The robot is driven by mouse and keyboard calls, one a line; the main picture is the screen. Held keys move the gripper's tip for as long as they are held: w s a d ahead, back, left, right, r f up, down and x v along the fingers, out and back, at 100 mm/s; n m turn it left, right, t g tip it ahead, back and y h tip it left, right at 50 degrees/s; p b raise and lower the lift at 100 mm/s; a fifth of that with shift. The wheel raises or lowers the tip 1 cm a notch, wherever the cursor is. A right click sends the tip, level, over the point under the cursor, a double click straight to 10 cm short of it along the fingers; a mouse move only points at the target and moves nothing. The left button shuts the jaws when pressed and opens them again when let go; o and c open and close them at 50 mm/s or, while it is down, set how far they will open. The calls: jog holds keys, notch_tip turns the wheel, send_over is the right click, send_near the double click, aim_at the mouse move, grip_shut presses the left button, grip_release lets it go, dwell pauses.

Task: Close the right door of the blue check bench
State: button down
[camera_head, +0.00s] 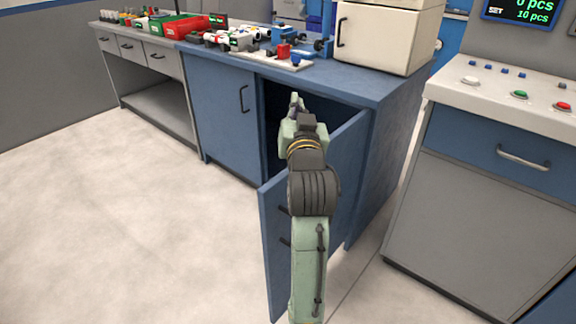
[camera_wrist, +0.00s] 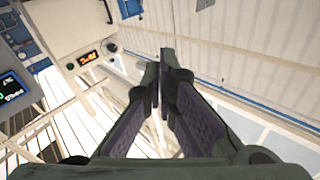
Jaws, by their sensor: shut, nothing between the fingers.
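The blue check bench (camera_head: 220,115) stands in the middle of the head view. Its left door is flush with the front and has a black handle (camera_head: 243,99). The right door (camera_head: 276,275) stands open, swung out towards me, with a dark gap to the bench interior (camera_head: 272,112) behind it. My arm crosses in front of this door and hides much of it, including part of its handle (camera_head: 283,242). My gripper (camera_head: 296,99) is at the opening, above the door's top edge; contact cannot be told. In the wrist view the fingers (camera_wrist: 165,65) are together and empty.
A cream cabinet (camera_head: 385,38) and a tray with small parts (camera_head: 285,62) stand on the bench top. A grey console (camera_head: 480,200) with buttons stands close on the right. A grey workbench (camera_head: 150,75) is at the left. The floor (camera_head: 120,220) at left is clear.

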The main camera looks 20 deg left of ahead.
jog(key=w+d+f+m+g+h+p, duration=0.1)
jog(key=w+d+f+m+h+p, duration=0.15)
jog(key=d, duration=0.45)
jog(key=m+g+y+p, duration=0.4)
jog(key=m+g+y, duration=0.75)
jog(key=m, duration=1.05)
send_near(278, 195)
jog(key=shift+t, duration=0.25)
jog(key=x, duration=0.3)
jog(key=p+x, duration=0.1)
jog(key=x, duration=0.1)
jog(key=shift+s+a, duration=0.2)
jog(key=shift+a, duration=0.15)
jog(key=shift+x, duration=0.75)
jog(key=shift+w+a+f+m, duration=0.1)
jog(key=shift+m, duration=0.15)
